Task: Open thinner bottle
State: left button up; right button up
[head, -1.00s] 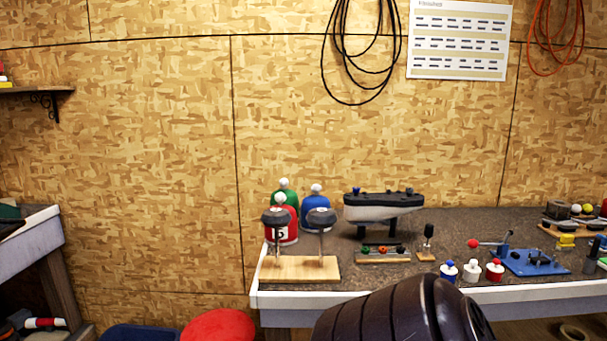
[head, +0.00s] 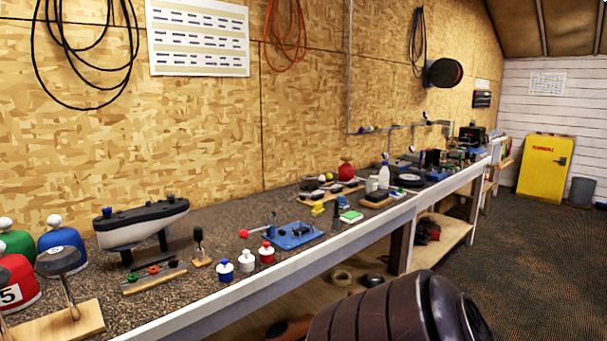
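Three small bottles stand in a row near the front edge of the workbench: a blue-and-white one (head: 226,272), a white one (head: 247,261) and a red-and-white one (head: 266,253). A taller white bottle (head: 384,178) stands farther along the bench. No label is readable, so I cannot tell which bottle holds thinner. Neither gripper is in view. A dark rounded part of my own body fills the bottom middle and hides some of the floor and lower shelf.
The long workbench (head: 170,318) runs from front left to back right. A blue plate with a red-knobbed lever (head: 293,236), a boat model (head: 142,226) and a wooden board with golf clubs (head: 60,326) stand on it. The floor (head: 530,270) at right is open toward a yellow cabinet (head: 543,168).

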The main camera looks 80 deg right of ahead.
aim_at(384, 176)
jog(key=z, duration=3.1)
jog(key=i+l+u, duration=0.15)
jog(key=u, duration=0.35)
jog(key=i+l+u, duration=0.2)
jog(key=l, duration=0.15)
jog(key=i+l+u, duration=0.25)
jog(key=l, duration=0.15)
jog(key=i+l, duration=0.15)
jog(key=l, duration=0.25)
jog(key=i+l+u, duration=0.1)
jog(key=l, duration=0.3)
jog(key=i+l, duration=0.2)
jog(key=l, duration=0.25)
jog(key=i+l+u, duration=0.1)
jog(key=l, duration=0.3)
jog(key=i+l, duration=0.15)
jog(key=l, duration=0.3)
jog(key=i+l+u, duration=0.1)
jog(key=l, duration=0.35)
